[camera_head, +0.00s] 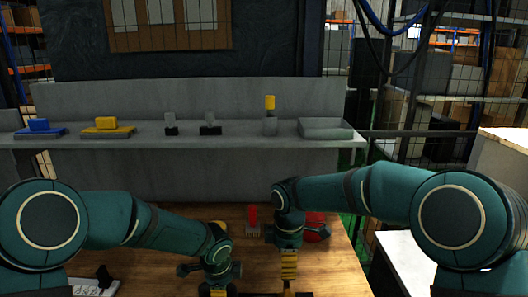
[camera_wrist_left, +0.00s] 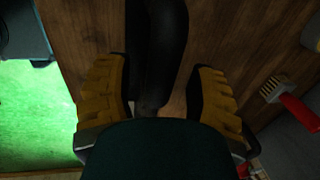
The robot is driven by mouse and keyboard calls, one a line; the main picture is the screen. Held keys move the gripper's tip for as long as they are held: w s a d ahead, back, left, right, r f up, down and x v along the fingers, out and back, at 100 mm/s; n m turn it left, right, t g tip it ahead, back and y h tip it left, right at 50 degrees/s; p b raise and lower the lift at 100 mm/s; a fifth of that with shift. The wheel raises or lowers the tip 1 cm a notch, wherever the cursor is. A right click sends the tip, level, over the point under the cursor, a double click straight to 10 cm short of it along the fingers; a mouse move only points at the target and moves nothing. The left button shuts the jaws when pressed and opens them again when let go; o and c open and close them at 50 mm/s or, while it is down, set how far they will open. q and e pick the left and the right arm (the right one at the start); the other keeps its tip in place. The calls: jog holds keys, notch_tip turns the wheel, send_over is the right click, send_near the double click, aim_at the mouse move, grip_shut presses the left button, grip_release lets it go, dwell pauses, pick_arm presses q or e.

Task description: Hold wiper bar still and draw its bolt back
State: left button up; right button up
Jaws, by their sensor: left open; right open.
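My right gripper (camera_head: 289,272) points down over the front of the wooden table in the head view, its yellow fingers seen nearly edge-on. My left gripper (camera_head: 217,291) is lower left of it, cut by the bottom edge. In the left wrist view my left gripper (camera_wrist_left: 160,100) is open, with yellow fingers wide apart. A dark rounded bar (camera_wrist_left: 160,45) runs down between these fingers; I cannot tell if it is the wiper bar or whether the fingers touch it. I cannot make out the bolt.
A red-handled brush (camera_head: 251,216) lies on the wooden table (camera_head: 340,268), with a red object (camera_head: 317,228) partly behind my right arm. Behind is a grey shelf (camera_head: 230,141) with blue, yellow and grey blocks. A keypad-like device (camera_head: 88,286) is at lower left.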

pick_arm(q)
notch_tip(320, 180, up, 12)
jog(key=s, duration=0.2)
jog(key=shift+s, duration=0.2)
jog(key=shift+f, duration=0.15)
